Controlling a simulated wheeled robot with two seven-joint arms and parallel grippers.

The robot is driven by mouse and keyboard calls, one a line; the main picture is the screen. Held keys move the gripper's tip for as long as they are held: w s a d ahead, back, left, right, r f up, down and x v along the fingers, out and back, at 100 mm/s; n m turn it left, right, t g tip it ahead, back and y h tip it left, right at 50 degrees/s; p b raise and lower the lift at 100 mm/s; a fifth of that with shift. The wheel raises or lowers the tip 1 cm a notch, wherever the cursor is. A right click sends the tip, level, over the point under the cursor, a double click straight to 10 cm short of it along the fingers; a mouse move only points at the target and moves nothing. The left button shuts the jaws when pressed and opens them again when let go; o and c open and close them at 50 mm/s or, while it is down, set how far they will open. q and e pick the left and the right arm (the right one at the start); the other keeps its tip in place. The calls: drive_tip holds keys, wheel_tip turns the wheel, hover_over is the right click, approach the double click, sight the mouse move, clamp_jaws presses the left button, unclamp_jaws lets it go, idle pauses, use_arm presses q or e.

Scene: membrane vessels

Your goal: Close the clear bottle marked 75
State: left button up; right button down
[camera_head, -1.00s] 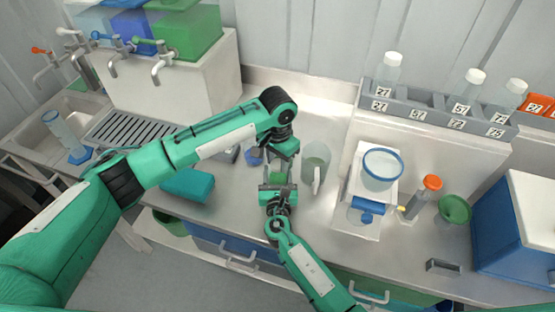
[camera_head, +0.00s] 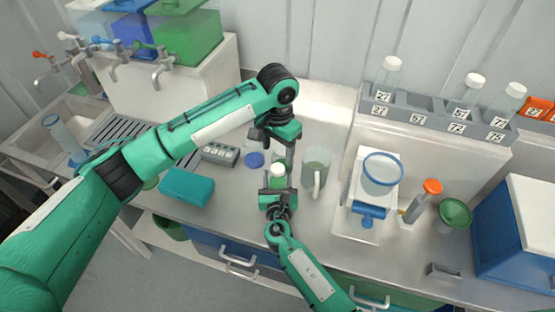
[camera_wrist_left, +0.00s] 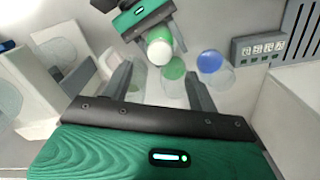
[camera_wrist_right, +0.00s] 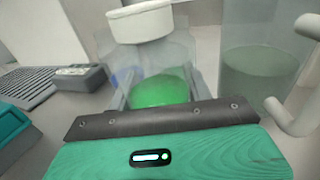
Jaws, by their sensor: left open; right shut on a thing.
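A clear bottle with a white cap (camera_head: 278,170) stands in my right gripper (camera_head: 277,192), which is shut on it. In the right wrist view, the white cap (camera_wrist_right: 140,22) sits at the bottle's top; I cannot tell whether it is fully seated. Green shows through or behind the bottle. No 75 mark is readable on it. My left gripper (camera_head: 278,140) is open, just beyond and above the cap. In the left wrist view, the cap (camera_wrist_left: 160,46) is ahead of the fingers, apart from them.
A clear jug (camera_head: 316,168) stands right of the bottle. A grey rack (camera_head: 440,118) holds capped bottles at the back right. A balance-like stand (camera_head: 361,228) is further right.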

use_arm(q)
wheel_tip(320, 180, up, 5)
drive_tip(key=shift+r, duration=0.1)
idle(0.3)
use_arm(e)
drive_tip(key=c, duration=0.5)
unclamp_jaws()
drive_tip(key=s+b, duration=0.2)
drive_tip(key=s, duration=1)
drive_tip(key=shift+s+d+f+b, duration=0.1)
drive_tip(key=shift+d+b, duration=0.05)
drive_tip(key=shift+b, duration=0.25)
use_arm(q)
drive_tip(key=shift+f, duration=1.55)
use_arm(e)
drive_tip(key=shift+s, duration=0.8)
